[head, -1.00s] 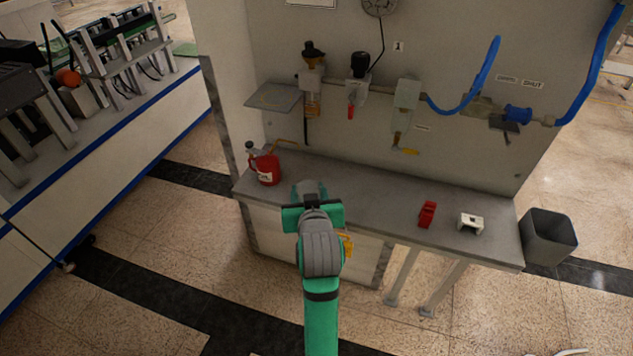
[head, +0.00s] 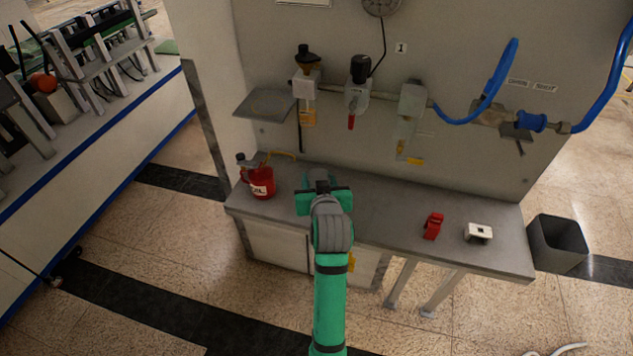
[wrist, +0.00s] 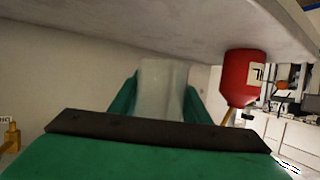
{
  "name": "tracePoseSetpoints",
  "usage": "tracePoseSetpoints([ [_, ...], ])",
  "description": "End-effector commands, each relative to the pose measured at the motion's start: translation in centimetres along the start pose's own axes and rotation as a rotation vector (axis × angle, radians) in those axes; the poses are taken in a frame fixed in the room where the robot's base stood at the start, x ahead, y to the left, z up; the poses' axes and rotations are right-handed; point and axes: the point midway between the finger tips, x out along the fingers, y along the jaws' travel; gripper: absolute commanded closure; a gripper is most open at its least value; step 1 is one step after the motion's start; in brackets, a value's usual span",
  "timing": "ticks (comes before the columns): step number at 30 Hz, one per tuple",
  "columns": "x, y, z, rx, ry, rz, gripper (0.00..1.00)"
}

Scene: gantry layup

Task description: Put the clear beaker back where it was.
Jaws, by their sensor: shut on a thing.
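My gripper (head: 320,184) is above the left-middle part of the grey workbench (head: 385,205). In the wrist view my gripper (wrist: 162,92) has its two green fingers on either side of the clear beaker (wrist: 163,78), a pale translucent cylinder. The fingers are shut on it. In the head view the hand and arm largely hide the beaker. I cannot tell how far the beaker is from the bench top.
A red oil can (head: 261,182) stands left of my gripper. A red part (head: 433,225) and a white block (head: 478,232) lie at the right. A small grey shelf (head: 264,104) and fittings (head: 357,90) are on the wall. Bench between gripper and red part is clear.

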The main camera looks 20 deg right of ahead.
Motion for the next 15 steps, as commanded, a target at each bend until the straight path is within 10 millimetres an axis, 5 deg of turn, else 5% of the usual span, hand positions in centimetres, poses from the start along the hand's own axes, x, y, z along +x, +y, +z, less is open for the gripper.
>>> tracePoseSetpoints([
  [15, 2.5, 0.5, 4.2, 0.0, -0.001, 0.001, 0.82],
])
